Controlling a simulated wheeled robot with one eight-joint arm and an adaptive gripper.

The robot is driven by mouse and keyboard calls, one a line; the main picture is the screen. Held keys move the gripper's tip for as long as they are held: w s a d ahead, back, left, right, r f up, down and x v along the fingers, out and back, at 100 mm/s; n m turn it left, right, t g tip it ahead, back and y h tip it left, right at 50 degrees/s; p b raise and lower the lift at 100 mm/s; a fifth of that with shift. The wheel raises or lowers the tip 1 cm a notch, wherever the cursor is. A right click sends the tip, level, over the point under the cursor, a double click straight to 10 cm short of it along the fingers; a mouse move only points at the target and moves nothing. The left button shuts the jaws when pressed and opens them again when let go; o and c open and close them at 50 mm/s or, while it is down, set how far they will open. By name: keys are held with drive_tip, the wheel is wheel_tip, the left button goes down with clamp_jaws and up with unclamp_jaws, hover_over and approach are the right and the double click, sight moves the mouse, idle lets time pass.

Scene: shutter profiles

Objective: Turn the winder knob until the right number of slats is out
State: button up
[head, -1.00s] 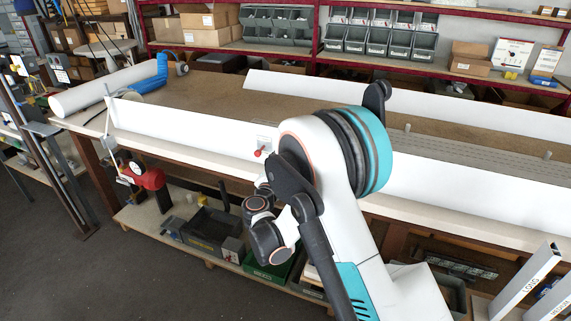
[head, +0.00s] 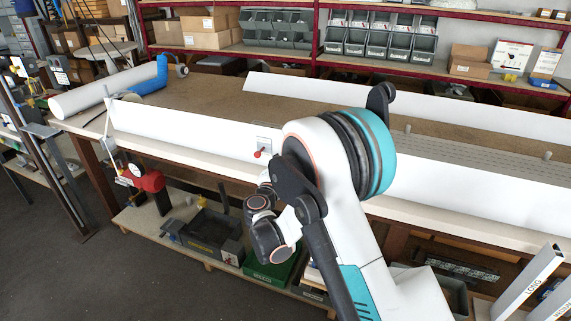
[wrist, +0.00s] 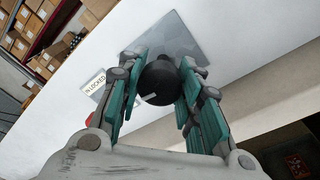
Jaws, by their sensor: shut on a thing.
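In the wrist view a round black knob (wrist: 160,80) stands out from a grey metal plate (wrist: 185,35) on a white panel. My gripper (wrist: 165,60) has its teal-padded fingers on either side of the knob and is shut on it. A small label reading "LOCKED" (wrist: 94,82) is beside the plate, with a bit of red near it. In the head view my arm hides the knob and my fingers. A red lever (head: 258,154) shows on a small plate on the long white panel (head: 190,131), left of my arm. A grey ridged surface (head: 450,150) lies behind the panel at right.
A white roll (head: 85,97) and a blue part (head: 150,85) lie at the bench's left end. A red device (head: 150,181) is at the bench front. Bins (head: 385,40) line the back shelf. Labelled bars (head: 528,283) stand at lower right. The brown bench top (head: 215,90) is largely clear.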

drive_tip(key=shift+m, duration=0.4)
drive_tip(key=o, duration=1.1)
drive_tip(key=v, duration=1.2)
